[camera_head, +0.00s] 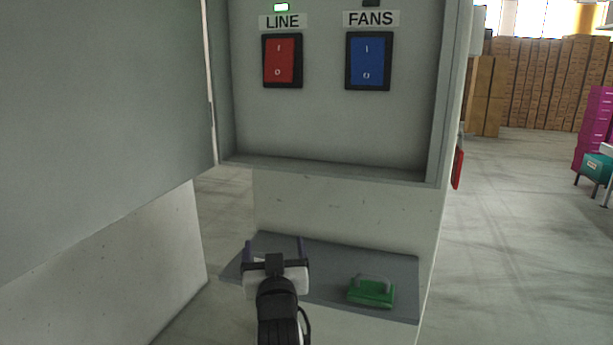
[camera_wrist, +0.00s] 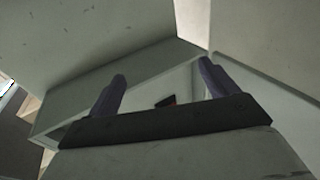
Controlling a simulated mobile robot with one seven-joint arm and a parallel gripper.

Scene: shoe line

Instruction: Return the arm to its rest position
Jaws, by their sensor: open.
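My gripper (camera_head: 274,246) is at the lower middle of the head view, in front of a grey shelf (camera_head: 400,262) under the switch cabinet. Its two fingers stand apart, with nothing between them. In the wrist view my gripper (camera_wrist: 161,71) also shows both bluish fingers spread and empty. They point towards the cabinet's recess. A small dark and orange-red patch, partly hidden, shows between them. My arm runs down to the bottom edge of the head view.
The cabinet holds a red LINE switch (camera_head: 282,61) and a blue FANS switch (camera_head: 368,61). A green padlock-like object (camera_head: 371,292) lies on the shelf at right. A large grey door panel (camera_head: 100,110) stands open at left. Open floor (camera_head: 510,250) lies at right.

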